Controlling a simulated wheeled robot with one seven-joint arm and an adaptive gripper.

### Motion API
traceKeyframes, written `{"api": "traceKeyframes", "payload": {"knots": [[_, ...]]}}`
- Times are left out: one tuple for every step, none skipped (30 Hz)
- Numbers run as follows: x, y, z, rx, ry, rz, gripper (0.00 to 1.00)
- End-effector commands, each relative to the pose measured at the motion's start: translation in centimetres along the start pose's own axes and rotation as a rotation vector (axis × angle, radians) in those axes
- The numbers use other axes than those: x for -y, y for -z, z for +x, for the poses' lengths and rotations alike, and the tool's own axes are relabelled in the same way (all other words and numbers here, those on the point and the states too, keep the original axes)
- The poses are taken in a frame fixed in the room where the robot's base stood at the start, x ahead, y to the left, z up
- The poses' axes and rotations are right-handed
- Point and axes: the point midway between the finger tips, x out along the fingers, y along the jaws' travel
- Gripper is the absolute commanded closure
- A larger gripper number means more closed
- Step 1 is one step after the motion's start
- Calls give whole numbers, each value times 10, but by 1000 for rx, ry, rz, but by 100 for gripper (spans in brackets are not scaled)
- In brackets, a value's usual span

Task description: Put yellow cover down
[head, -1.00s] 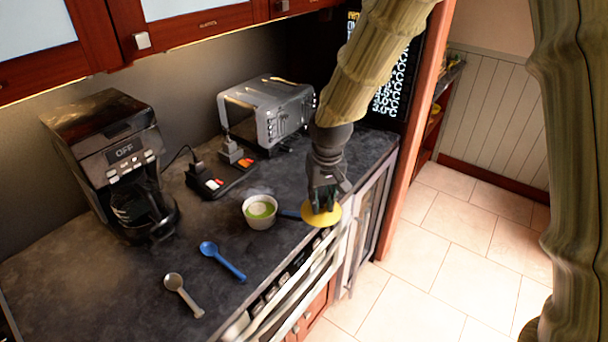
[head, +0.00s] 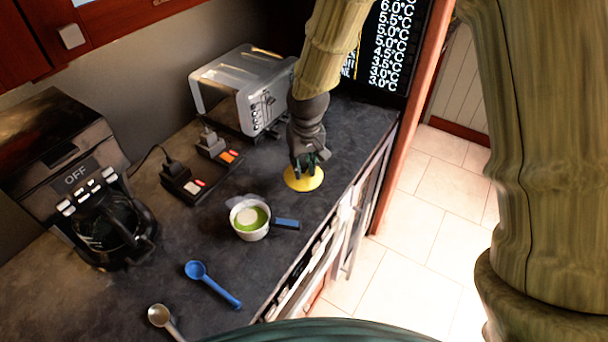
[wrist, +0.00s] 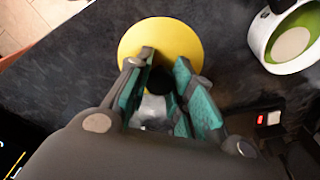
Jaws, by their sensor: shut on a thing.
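The fingers hide most of the knob. The cover looks flat and at or very near the counter top; I cannot tell if it touches.
A blue spoon (head: 213,284), a grey spoon (head: 161,317), a power strip (head: 190,184), a toaster (head: 243,92) and a coffee maker (head: 82,180) share the counter. Bare counter lies right of the cover.

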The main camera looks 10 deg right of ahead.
Motion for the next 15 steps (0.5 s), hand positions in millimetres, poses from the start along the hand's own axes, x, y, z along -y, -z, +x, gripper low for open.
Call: {"api": "traceKeyframes", "payload": {"knots": [[0, 0, 5, 2, 0, 0, 100], [0, 1, 7, 2, 0, 0, 100], [-1, 1, 10, 1, 0, 1, 100], [-1, 1, 11, 1, 0, 1, 100], [-1, 1, 12, 1, 0, 2, 100], [-2, 1, 13, 2, 0, 2, 100], [-2, 0, 14, 2, 0, 3, 100], [-2, -1, 16, 3, 0, 3, 100], [-2, -1, 19, 3, 0, 4, 100], [-2, -1, 22, 3, 0, 5, 100], [-2, -2, 25, 3, 0, 5, 100], [-2, -3, 30, 4, 0, 4, 100], [-2, -3, 33, 4, 0, 4, 100], [-2, -3, 36, 3, 0, 4, 100], [-3, -4, 40, 3, -1, 4, 100]]}}
